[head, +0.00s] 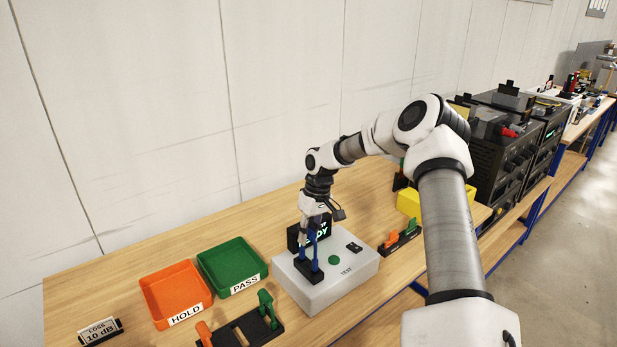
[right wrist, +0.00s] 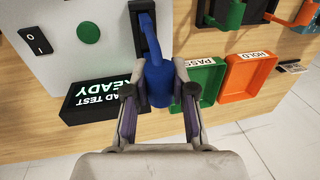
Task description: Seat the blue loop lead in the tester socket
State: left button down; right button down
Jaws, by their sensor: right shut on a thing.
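The white tester (head: 335,283) stands on the bench with a black socket block (head: 308,270) on its left side. My right gripper (head: 313,232) is above that block, pointing down, shut on the blue loop lead (head: 313,255). In the right wrist view the blue lead (right wrist: 158,82) lies between the fingers, and its far end meets the black socket (right wrist: 138,30). I cannot tell how deep it sits. The tester's dark display (right wrist: 100,97) reads "READY" and is partly hidden by the gripper. My left gripper is not in view.
An orange HOLD tray (head: 175,293) and a green PASS tray (head: 232,266) stand left of the tester, both empty. A black rack (head: 240,332) with orange and green leads is in front. Another rack (head: 400,242) stands right of the tester. Dark instruments (head: 500,150) stand farther right.

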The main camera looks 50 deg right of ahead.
jog(key=shift+f+b, duration=0.5)
jog(key=shift+f, duration=0.9)
jog(key=c, duration=0.9)
grip_release()
jog(key=r, duration=0.4)
jog(key=d+r, duration=0.1)
jog(key=r, duration=0.2)
jog(key=d+r, duration=0.1)
jog(key=r, duration=0.3)
jog(key=shift+s+d+r, duration=0.15)
jog(key=shift+s+r, duration=0.15)
jog(key=shift+r, duration=0.05)
